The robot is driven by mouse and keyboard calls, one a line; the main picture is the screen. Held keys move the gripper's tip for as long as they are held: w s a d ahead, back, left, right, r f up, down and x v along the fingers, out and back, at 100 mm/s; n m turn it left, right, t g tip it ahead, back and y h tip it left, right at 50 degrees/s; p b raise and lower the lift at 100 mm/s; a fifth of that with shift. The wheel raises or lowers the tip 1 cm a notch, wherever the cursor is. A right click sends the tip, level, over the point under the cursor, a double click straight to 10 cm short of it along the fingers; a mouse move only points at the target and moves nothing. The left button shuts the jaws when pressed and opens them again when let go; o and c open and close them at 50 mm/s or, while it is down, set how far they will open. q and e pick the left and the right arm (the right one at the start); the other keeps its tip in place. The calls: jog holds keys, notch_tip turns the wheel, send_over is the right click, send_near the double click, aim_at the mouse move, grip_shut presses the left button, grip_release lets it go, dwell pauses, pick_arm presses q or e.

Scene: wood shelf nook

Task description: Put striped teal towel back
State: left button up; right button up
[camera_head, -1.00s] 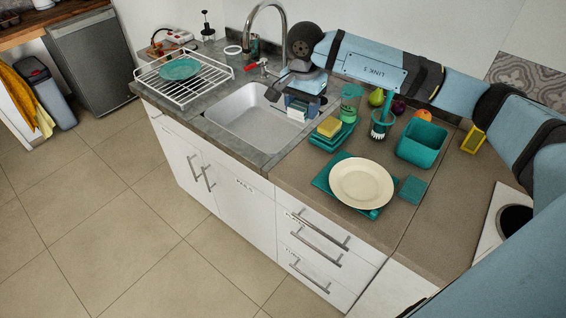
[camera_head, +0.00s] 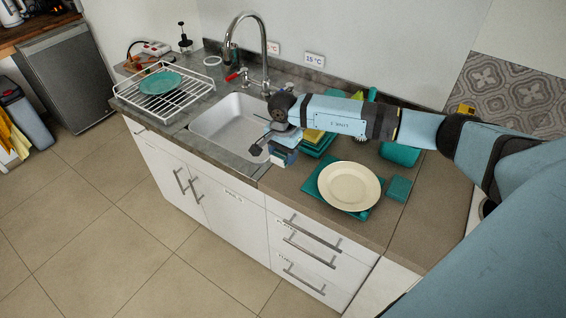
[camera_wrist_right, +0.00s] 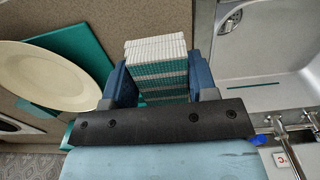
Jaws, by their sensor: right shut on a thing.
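The striped teal towel (camera_wrist_right: 157,68) is a folded block with teal and white stripes, a plain white top part showing. In the wrist view it sits between both blue fingers of my right gripper (camera_wrist_right: 157,85), which is shut on it. In the head view the right gripper (camera_head: 282,158) is by the right edge of the sink, over the counter's front part, left of the cream plate. The towel is mostly hidden there by the gripper. My left gripper is not in view.
The cream plate (camera_head: 349,187) lies on a teal mat (camera_head: 312,197), with a small teal square (camera_head: 398,189) beside it. The sink (camera_head: 232,122) is left, with a faucet (camera_head: 256,34) behind and a dish rack (camera_head: 165,97) farther left. My arm covers much of the counter's back.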

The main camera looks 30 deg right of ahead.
aim_at(283, 171)
notch_tip(283, 171, down, 5)
jog(key=shift+f+p, duration=0.1)
jog(key=shift+p, duration=0.25)
